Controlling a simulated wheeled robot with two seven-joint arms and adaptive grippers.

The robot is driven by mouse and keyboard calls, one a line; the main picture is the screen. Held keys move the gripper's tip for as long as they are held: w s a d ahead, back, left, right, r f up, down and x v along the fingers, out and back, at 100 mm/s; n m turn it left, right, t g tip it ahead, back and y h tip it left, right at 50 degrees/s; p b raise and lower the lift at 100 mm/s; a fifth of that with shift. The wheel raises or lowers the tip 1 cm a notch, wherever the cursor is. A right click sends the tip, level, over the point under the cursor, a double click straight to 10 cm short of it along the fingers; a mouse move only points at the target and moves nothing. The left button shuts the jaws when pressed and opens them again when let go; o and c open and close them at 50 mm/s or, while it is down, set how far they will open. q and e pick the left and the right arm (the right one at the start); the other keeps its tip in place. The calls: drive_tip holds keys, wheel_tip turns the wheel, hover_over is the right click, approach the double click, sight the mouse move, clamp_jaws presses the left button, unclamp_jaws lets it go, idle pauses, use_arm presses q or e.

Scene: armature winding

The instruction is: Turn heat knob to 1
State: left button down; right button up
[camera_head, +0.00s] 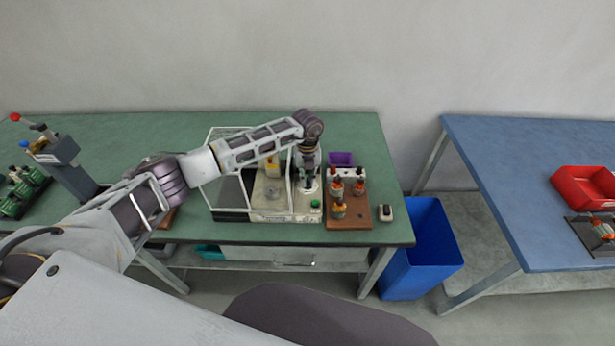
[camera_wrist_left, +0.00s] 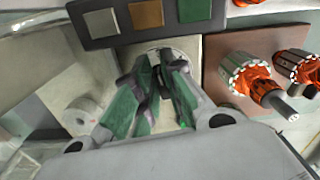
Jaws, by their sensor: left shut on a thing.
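The winding machine (camera_head: 262,214) has a cream base inside a clear-sided enclosure on the green table. My left gripper (camera_head: 309,186) reaches down over the right part of its base. In the left wrist view, the gripper's green-padded fingers (camera_wrist_left: 166,100) are closed on a small dark knob (camera_wrist_left: 184,98), which the fingers partly hide. The knob's pointer and scale cannot be read. My right gripper is not in view.
A brown board (camera_head: 349,220) with several orange armatures stands just right of the machine. A small dark-and-white block (camera_head: 385,212) lies farther right. A panel with coloured squares (camera_wrist_left: 146,15) shows in the wrist view. A blue bin (camera_head: 426,248) stands between the tables.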

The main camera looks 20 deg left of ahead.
use_arm(q)
drive_tip(key=shift+w+r, duration=0.1)
drive_tip(key=c, duration=1.5)
unclamp_jaws()
wheel_tip(320, 180, up, 12)
